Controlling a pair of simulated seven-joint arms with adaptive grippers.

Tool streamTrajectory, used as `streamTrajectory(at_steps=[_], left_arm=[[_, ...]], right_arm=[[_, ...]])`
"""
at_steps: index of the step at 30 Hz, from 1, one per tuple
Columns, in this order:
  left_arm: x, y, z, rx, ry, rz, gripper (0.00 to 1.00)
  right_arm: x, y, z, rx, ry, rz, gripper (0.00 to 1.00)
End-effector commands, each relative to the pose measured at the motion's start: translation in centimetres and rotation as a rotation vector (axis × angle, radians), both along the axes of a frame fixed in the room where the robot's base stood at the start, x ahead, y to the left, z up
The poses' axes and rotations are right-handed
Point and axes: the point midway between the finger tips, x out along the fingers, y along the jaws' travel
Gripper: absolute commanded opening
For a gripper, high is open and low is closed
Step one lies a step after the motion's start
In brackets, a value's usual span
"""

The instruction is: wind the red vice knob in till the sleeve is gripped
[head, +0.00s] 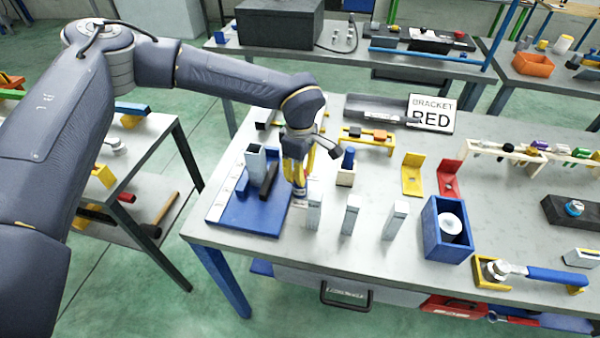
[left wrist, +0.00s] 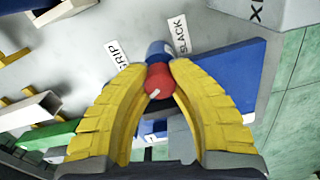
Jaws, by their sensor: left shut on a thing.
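The red vice knob (left wrist: 160,82) sits between the yellow fingertips of my left gripper (left wrist: 159,76) in the left wrist view, with a small pale mark on its face. My left gripper (head: 297,188) is shut on it and points down at the right side of the blue vice base (head: 246,215). The knob is hidden behind the fingers in the head view. A grey square sleeve (head: 255,160) stands upright on the base beside a dark jaw bar (head: 269,180). I cannot tell whether the jaw touches the sleeve. My right gripper is not in view.
Several grey upright blocks (head: 349,215) stand close to the right of my left gripper. A wooden holder with a blue peg (head: 347,165) is just behind them. A blue box with a white roll (head: 447,228) stands further right.

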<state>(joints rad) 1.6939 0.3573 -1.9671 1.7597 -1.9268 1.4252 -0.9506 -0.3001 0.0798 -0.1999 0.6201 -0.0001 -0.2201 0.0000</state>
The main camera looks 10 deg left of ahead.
Motion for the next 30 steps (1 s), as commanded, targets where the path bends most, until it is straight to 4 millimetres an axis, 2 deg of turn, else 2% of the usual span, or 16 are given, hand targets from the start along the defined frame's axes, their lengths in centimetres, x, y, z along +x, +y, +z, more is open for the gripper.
streamTrajectory(at_steps=[2, 3, 11, 22, 26, 30], left_arm=[[0.0, 0.0, 0.0, 0.000, 0.000, 0.000, 0.00], [0.0, 0.0, 0.0, 0.000, 0.000, 0.000, 0.24], [0.0, 0.0, 0.0, 0.000, 0.000, 0.001, 0.54], [0.1, 0.0, 0.6, -0.001, -0.002, 0.001, 0.54], [0.1, 0.0, 2.2, -0.001, -0.004, 0.002, 0.54], [0.1, 0.0, 4.6, -0.001, -0.004, 0.001, 0.54]], right_arm=[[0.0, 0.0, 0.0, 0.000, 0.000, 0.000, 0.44], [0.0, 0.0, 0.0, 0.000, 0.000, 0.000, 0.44], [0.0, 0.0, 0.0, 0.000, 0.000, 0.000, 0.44], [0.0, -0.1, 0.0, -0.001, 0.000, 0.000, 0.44], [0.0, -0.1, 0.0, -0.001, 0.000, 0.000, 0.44], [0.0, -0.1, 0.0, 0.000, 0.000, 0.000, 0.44]])
